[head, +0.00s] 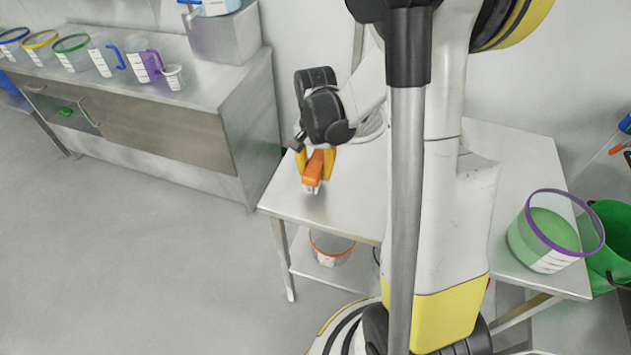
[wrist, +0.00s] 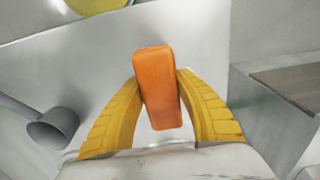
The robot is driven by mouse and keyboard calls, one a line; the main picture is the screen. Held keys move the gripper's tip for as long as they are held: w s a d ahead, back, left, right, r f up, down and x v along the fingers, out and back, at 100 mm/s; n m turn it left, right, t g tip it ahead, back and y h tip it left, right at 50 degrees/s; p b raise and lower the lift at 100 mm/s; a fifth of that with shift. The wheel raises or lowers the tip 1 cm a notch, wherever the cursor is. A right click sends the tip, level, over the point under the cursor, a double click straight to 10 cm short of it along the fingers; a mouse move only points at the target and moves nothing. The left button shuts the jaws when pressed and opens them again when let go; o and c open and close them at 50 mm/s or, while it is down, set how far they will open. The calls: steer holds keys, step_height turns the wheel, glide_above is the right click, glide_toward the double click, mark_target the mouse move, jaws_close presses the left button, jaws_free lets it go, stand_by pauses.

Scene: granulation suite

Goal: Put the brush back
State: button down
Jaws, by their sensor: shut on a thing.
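The brush (head: 313,170) has an orange handle and a pale lower end, which points down in the head view. My gripper (head: 316,165) has yellow fingers shut on its orange handle, over the left end of the metal table (head: 283,200). In the wrist view the orange handle (wrist: 158,90) sits between my yellow fingers (wrist: 160,95), which press on both sides. The bristles are hidden there. In the head view the brush tip is close to the tabletop; I cannot tell if it touches.
A clear bucket with a purple rim and green contents (head: 545,236) stands at the table's right end. A red-rimmed container (head: 330,248) is on the shelf below. A counter (head: 180,95) with several jugs and containers is at the left. Floor between is clear.

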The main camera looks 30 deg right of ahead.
steer(key=shift+f+b, duration=0.75)
steer(key=shift+f, duration=1.1)
steer(key=shift+f, duration=0.15)
steer(key=c, duration=0.9)
jaws_free()
steer(key=shift+c, duration=0.2)
